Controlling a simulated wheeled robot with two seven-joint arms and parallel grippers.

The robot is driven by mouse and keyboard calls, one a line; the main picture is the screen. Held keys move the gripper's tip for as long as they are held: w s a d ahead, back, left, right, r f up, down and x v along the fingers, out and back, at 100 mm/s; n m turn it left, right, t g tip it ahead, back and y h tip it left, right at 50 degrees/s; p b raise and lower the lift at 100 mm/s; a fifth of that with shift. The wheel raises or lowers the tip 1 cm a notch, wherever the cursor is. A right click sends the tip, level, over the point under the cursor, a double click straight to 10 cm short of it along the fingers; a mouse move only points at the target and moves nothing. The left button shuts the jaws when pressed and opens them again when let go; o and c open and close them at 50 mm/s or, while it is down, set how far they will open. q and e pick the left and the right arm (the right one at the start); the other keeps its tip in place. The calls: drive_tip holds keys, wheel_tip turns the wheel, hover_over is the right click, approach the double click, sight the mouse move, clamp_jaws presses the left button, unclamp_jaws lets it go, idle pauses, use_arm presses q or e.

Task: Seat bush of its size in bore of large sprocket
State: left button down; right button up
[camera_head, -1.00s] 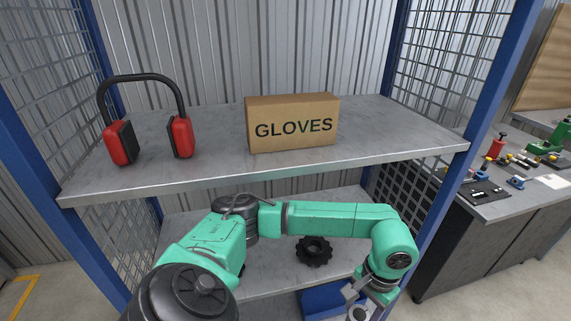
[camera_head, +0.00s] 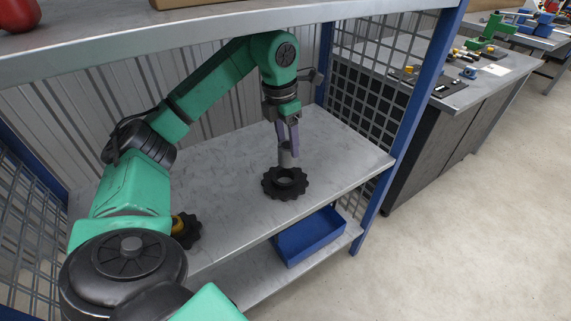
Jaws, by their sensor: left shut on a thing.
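A black toothed sprocket (camera_head: 285,184) lies flat on the middle shelf with its round bore facing up. My left gripper (camera_head: 288,142) points down right above it and is shut on a grey cylindrical bush (camera_head: 286,158). The bush is upright, with its lower end over or at the bore; I cannot tell whether it has entered. A second dark toothed sprocket (camera_head: 188,232) with a yellow part (camera_head: 178,224) at its middle lies to the left, partly hidden by my arm. I cannot tell surely which sprocket is larger. My right gripper is not in view.
The middle shelf (camera_head: 335,150) is clear around the near sprocket. A blue bin (camera_head: 310,237) stands on the shelf below. The upper shelf (camera_head: 200,25) overhangs at the top. A blue post (camera_head: 418,110) and mesh side panel close the right. A workbench (camera_head: 450,95) stands beyond.

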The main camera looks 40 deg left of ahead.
sight(285, 167)
use_arm(q)
drive_tip(key=shift+w+a+f+n, duration=0.15)
drive_tip(key=shift+a+n, duration=0.2)
drive_tip(key=shift+n, duration=0.05)
drive_tip(key=shift+w+a+f+n, duration=0.1)
drive_tip(key=shift+w+a+n, duration=0.05)
drive_tip(key=shift+a+n, duration=0.2)
drive_tip(key=shift+w+a+f+n+b, duration=0.1)
drive_tip(key=shift+f+n+b, duration=0.2)
drive_tip(key=shift+n+b, duration=0.05)
drive_tip(key=f, duration=0.4)
drive_tip(key=f+b, duration=0.1)
drive_tip(key=f, duration=0.3)
drive_tip(key=shift+s+f, duration=0.2)
drive_tip(key=shift+f, duration=0.1)
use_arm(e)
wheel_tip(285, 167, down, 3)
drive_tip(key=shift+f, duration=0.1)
use_arm(q)
drive_tip(key=shift+c, duration=0.9)
unclamp_jaws()
drive_tip(key=shift+f, duration=0.15)
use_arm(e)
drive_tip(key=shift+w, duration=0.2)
